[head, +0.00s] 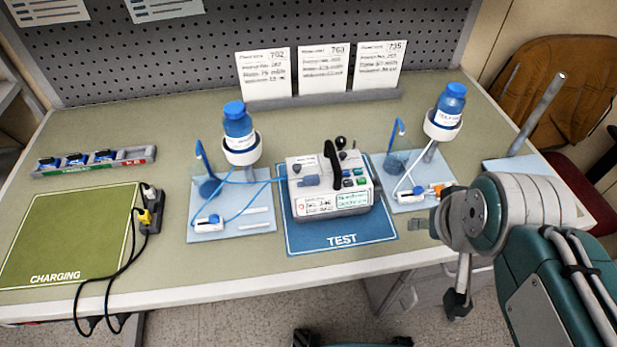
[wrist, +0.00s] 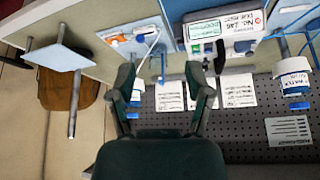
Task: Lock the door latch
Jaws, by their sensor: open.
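A white infusion pump (head: 312,207) stands on the blue TEST mat (head: 300,240) in the middle of the bench. A black lever-like part (head: 333,165) stands up on its top; I cannot tell whether this is the door latch or how it is set. Small coloured buttons sit at its right side. In the wrist view the pump (wrist: 228,22) is at the top right, with a dark part (wrist: 220,55) at its edge. My gripper (head: 457,300) hangs in front of the bench edge, right of the pump and apart from it. In the wrist view my gripper (wrist: 163,78) is open and empty.
Blue-capped bottles (head: 238,130) (head: 447,108) stand in holders on pale trays either side of the pump, with tubing. Green CHARGING mat (head: 75,235), black cables and a battery rack (head: 95,162) are at left. Cards (head: 322,70) stand behind. A chair (head: 555,85) is at right.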

